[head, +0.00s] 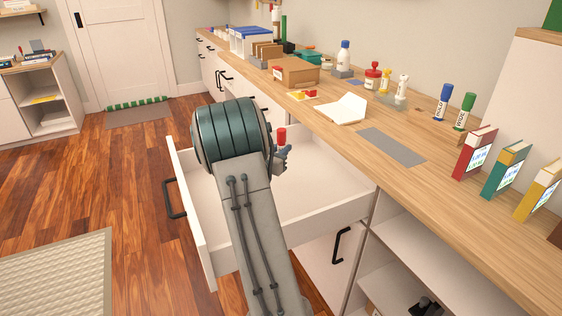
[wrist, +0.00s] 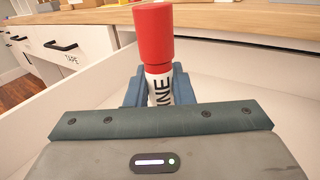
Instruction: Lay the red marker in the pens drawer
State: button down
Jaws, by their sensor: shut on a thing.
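The red marker (wrist: 154,38) stands upright in my gripper (wrist: 157,88), with its red cap up and a white barrel with dark lettering below. My gripper is shut on the barrel. In the head view the red cap (head: 281,134) shows beside my gripper (head: 283,156), just right of my dark green wrist. An open white drawer (head: 325,208) lies under and around the gripper. I hold the marker over its interior or within its walls; its lower end is hidden. My arm covers the drawer's front left part, so a label there cannot be read.
The wooden counter (head: 388,133) runs along the drawer's right side. A drawer labelled TAPE (wrist: 68,50) is closed behind. Open floor lies left.

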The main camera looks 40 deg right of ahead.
jog(key=shift+f+b, duration=0.45)
jog(key=shift+f, duration=1.45)
jog(key=shift+f, duration=0.1)
jog(key=shift+f, duration=0.2)
jog(key=c, duration=1.3)
grip_release()
jog(key=shift+r, duration=0.1)
jog(key=shift+o, duration=0.2)
jog(key=shift+r, duration=0.2)
jog(key=v, duration=0.6)
jog(key=shift+a+p, duration=0.15)
jog(key=shift+p, duration=0.2)
jog(key=shift+s+a, duration=0.3)
jog(key=shift+a, duration=0.25)
